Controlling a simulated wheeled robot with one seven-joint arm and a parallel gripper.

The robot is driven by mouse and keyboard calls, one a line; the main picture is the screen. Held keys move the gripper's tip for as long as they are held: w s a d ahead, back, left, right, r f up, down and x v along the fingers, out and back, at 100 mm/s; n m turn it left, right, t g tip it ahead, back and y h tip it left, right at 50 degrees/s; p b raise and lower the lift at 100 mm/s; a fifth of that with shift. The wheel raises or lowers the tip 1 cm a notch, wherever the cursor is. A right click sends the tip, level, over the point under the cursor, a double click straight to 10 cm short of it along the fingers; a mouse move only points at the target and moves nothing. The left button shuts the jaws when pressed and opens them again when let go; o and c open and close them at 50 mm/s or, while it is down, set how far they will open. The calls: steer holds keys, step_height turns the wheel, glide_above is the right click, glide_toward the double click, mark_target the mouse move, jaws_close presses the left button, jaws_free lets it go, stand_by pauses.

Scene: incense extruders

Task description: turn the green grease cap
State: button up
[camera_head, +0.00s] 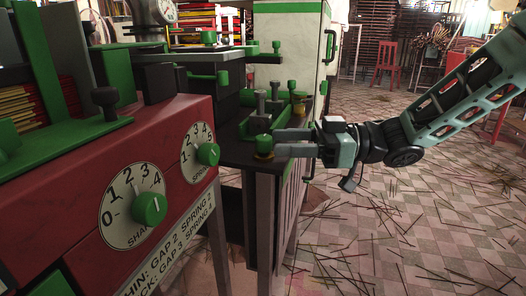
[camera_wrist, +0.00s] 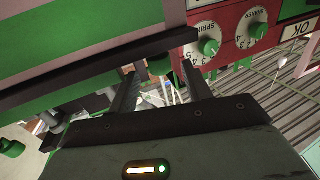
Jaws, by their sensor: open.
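The green grease cap (camera_head: 264,143) sits on a brass-coloured base at the near corner of the dark machine bench. It also shows in the wrist view (camera_wrist: 160,66), in the gap between my fingertips. My gripper (camera_head: 277,142) comes in level from the right, with its two fingers apart and pointing at the cap. In the wrist view my gripper (camera_wrist: 159,72) is open and the cap appears at the level of the fingertips. I cannot tell whether either finger touches it.
A red machine panel (camera_head: 160,170) with two numbered dials and green knobs stands at the left. Other green caps and grey posts (camera_head: 275,95) stand on the bench behind the cap. A white and green cabinet (camera_head: 290,50) is farther back. The tiled floor is strewn with thin sticks.

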mark_target(263, 142)
steer(key=a+b, duration=0.1)
steer(key=a, duration=0.3)
steer(key=shift+w+a, duration=0.15)
steer(key=shift+a, duration=0.25)
steer(key=c, duration=1)
